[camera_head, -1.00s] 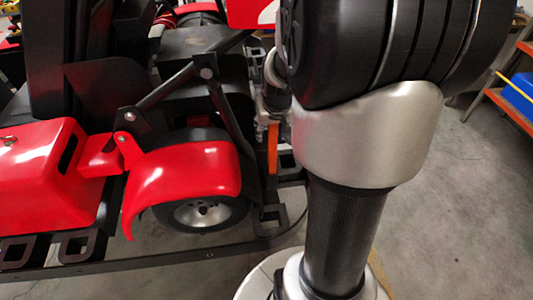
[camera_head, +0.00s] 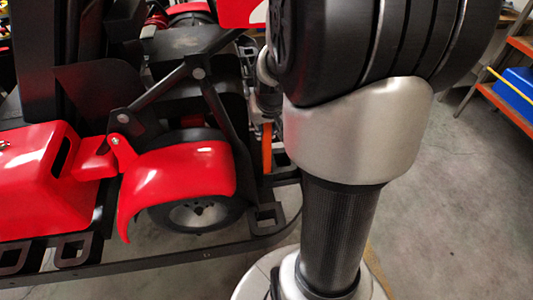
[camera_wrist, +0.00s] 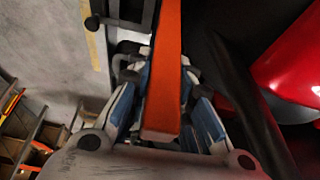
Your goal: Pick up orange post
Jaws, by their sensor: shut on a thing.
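The orange post (camera_wrist: 164,75) runs down the middle of the wrist view, its near end between the fingers of my gripper (camera_wrist: 165,98). My gripper is shut on it, with a blue and white finger on each side. In the head view, a short strip of the orange post (camera_head: 267,148) shows upright just left of my silver arm link. Most of my gripper is hidden there behind my own arm. Where the far end of the post stands cannot be told.
The red and black kart (camera_head: 185,180) fills the left, its frame close to the post. A red body panel (camera_wrist: 290,70) lies right of my gripper in the wrist view. An orange shelf with a blue box (camera_head: 518,88) stands at the far right. Grey floor is clear at right.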

